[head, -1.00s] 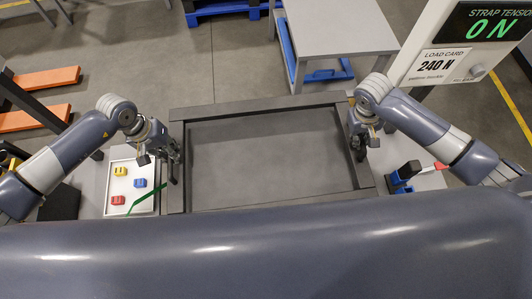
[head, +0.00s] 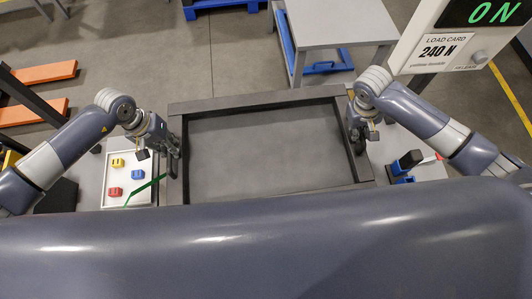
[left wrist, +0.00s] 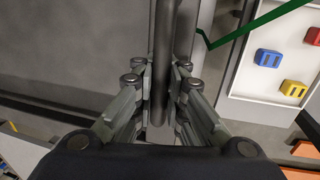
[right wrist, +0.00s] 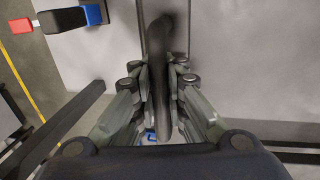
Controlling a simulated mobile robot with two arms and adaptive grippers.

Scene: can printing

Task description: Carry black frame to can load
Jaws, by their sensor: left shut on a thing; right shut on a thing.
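The black frame (head: 250,101) is a large dark rectangle in front of me in the head view, with a plain grey surface showing inside it. My left gripper (head: 172,155) is at its left side and my right gripper (head: 358,130) at its right side. In the left wrist view, the left fingers (left wrist: 163,85) are shut on a dark upright handle bar (left wrist: 163,45). In the right wrist view, the right fingers (right wrist: 160,85) are shut on a similar bar (right wrist: 158,40). I cannot tell how far the frame is above what lies beneath.
A white tray (head: 144,196) with small coloured blocks and a green strap is at the left. A black and blue tool (head: 407,162) lies at the right. Orange forks (head: 45,78) are far left.

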